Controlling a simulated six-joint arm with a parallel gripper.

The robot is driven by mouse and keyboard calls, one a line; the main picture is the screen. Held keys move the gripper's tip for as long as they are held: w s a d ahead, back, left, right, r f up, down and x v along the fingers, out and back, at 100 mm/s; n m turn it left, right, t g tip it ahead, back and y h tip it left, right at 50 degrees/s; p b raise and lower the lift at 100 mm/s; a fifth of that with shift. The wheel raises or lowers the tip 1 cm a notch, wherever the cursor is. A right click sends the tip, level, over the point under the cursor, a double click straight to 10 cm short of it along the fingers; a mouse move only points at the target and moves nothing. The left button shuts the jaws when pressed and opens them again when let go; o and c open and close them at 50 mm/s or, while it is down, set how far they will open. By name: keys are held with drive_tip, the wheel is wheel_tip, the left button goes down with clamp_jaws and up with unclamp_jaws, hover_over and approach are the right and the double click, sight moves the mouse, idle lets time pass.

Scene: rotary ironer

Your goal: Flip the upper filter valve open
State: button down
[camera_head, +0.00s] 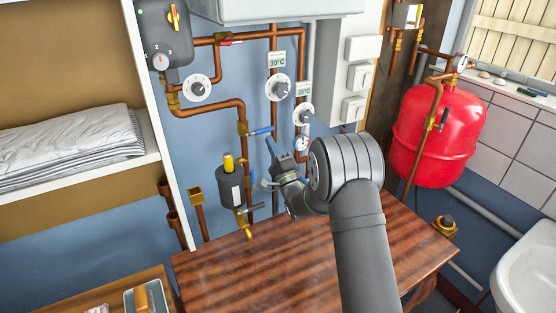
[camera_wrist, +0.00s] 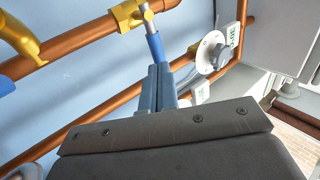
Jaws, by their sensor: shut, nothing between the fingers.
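A valve with a brass body (camera_head: 243,128) and a blue lever (camera_head: 262,131) sits on the copper pipe above the dark filter canister (camera_head: 230,187). The lever points right, across the vertical pipe. My gripper (camera_head: 269,143) is shut and empty, just below and right of the lever's free end. In the wrist view, the brass body (camera_wrist: 130,14) is at the top and the blue lever (camera_wrist: 155,46) runs down to the closed fingertips (camera_wrist: 158,68). The lever's end meets the fingertips in the picture; I cannot tell whether they touch.
A lower brass valve (camera_head: 243,211) is under the canister. Round dials (camera_head: 278,88) and copper pipes crowd the wall right of the lever. A wooden tabletop (camera_head: 250,270) lies below, and a red tank (camera_head: 436,135) stands at right.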

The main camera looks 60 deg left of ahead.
sight(270, 129)
drive_tip(key=shift+x, duration=0.8)
